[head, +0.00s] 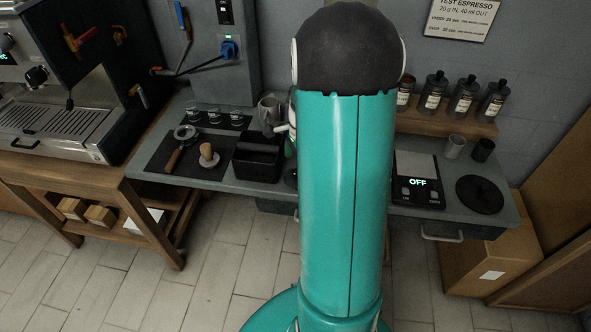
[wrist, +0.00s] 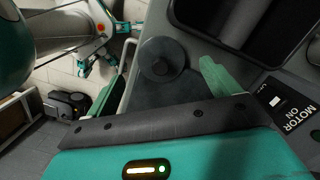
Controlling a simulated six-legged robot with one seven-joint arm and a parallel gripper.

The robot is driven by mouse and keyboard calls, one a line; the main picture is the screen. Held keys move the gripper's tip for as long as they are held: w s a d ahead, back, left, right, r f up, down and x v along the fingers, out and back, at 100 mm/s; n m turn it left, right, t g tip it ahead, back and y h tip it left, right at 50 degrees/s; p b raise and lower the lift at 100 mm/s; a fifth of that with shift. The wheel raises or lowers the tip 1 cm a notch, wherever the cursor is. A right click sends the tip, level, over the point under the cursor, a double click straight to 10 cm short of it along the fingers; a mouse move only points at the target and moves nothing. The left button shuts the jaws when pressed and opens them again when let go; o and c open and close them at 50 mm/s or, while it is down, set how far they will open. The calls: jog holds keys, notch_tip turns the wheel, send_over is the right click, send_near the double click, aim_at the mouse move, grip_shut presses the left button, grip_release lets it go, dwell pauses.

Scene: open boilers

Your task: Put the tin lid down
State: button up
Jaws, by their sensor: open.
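A dark round lid-like disc with a small central knob (wrist: 162,60) lies flat on the grey counter near its front edge in the wrist view; I take it to be the tin lid. In the head view my arm hides the gripper and most of the counter's middle.
A black knock box (head: 257,157) stands left of my arm, beside a dark mat with a portafilter (head: 180,145) and tamper (head: 208,155). A scale (head: 418,178) and round black mat (head: 480,194) are to the right. A "MOTOR ON" panel (wrist: 290,115) is close by the gripper.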

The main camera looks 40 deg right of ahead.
notch_tip(320, 180, up, 8)
jog(key=a+r+n, duration=0.4)
jog(key=a+r, duration=0.1)
jog(key=a, duration=0.1)
jog(key=s+a+r+n+t, duration=0.2)
jog(key=s+a+r+n, duration=0.2)
jog(key=a+n, duration=0.4)
jog(key=s+a+r+n+t+h, duration=0.1)
jog(key=s+a+r+n+t, duration=0.2)
jog(key=s+a+n, duration=0.3)
jog(key=a+r+n, duration=0.1)
jog(key=a+n, duration=0.2)
jog(key=a, duration=0.4)
jog(key=shift+s+a+r+n, duration=0.2)
jog(key=shift+s+n, duration=0.05)
jog(key=shift+n, duration=0.05)
